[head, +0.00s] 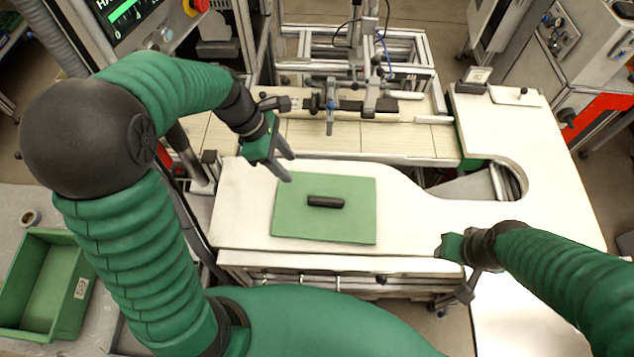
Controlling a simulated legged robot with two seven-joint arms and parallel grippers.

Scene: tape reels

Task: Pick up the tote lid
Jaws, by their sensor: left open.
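The tote lid (345,228) is a flat green rectangle with a dark bar handle (325,202) in its middle. It lies flat on the white worktop, left of centre in the head view. My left gripper (288,168) is open and empty, above and beyond the lid's far left corner, apart from the handle. My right gripper (464,292) is at the lower right, past the worktop's near edge and well away from the lid. Its fingers are small and partly hidden by the wrist, so I cannot tell their state.
The white worktop (420,225) is clear around the lid and curves to the right around a cutout. A rail assembly with clamps (335,105) stands behind it. A green tote (40,285) and a tape reel (30,217) are on a grey surface at the left.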

